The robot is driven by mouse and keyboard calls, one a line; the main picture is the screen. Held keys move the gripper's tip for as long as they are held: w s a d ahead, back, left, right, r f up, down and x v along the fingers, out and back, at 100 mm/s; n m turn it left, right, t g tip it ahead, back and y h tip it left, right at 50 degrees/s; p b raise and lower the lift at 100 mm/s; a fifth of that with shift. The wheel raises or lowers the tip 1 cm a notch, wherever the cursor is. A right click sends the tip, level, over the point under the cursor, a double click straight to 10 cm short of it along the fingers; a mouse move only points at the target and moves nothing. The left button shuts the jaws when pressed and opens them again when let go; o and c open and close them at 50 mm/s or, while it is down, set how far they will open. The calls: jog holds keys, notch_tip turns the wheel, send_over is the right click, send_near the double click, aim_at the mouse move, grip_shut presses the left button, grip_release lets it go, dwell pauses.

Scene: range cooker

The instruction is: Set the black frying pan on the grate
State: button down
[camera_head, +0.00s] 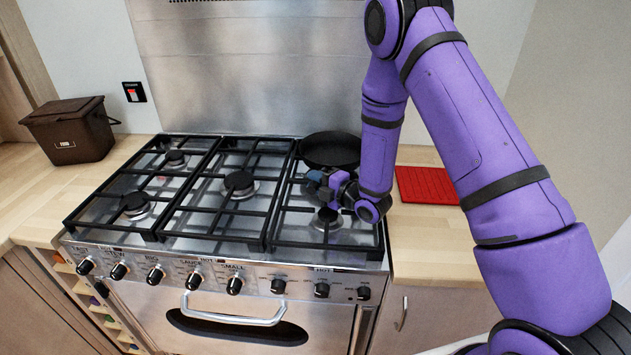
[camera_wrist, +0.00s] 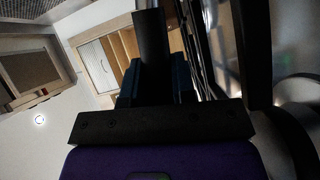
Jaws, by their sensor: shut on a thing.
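The black frying pan (camera_head: 330,149) is at the back right of the cooker in the head view, over the right-hand grate (camera_head: 291,213). It looks roughly level; I cannot tell whether its base touches the bars. My gripper (camera_head: 321,183) is just in front of the pan, low over the same grate, shut on the pan's handle. In the wrist view the dark handle (camera_wrist: 151,50) runs up from between the blue fingers. My forearm and wrist partly hide the pan's right side and the handle.
The middle grate (camera_head: 238,183) and left grate (camera_head: 140,190) are bare. A red mat (camera_head: 428,185) lies on the worktop to the right. A brown bin (camera_head: 68,130) stands on the left worktop. A steel splashback (camera_head: 250,70) rises behind the cooker. Knobs line the front edge.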

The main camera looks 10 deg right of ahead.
dwell(0.4)
jog(key=c, duration=0.9)
grip_release()
jog(key=shift+f, duration=0.1)
jog(key=shift+o, duration=0.2)
jog(key=shift+s, duration=0.1)
jog(key=v, duration=1)
jog(key=shift+s+d, duration=0.2)
jog(key=shift+d, duration=0.1)
jog(key=s+d+r+m+g+h, duration=0.1)
jog(key=d+r+m+h, duration=0.4)
jog(key=r, duration=0.5)
jog(key=d+r+m+g+h, duration=0.1)
jog(key=d+r+m+h, duration=0.2)
jog(key=r+m+h, duration=0.55)
jog(key=s+r+m+g, duration=0.2)
jog(key=s+r+m, duration=0.1)
jog(key=s, duration=0.6)
jog(key=s+r+m+g+y, duration=0.1)
jog(key=s+r+m, duration=0.3)
jog(key=s, duration=0.6)
jog(key=s+r+m+g+y, duration=0.1)
jog(key=s+r+m+g, duration=0.2)
jog(key=s+r, duration=0.3)
jog(key=s+m, duration=0.1)
jog(key=s, duration=0.2)
jog(key=shift+s+a+r, duration=0.25)
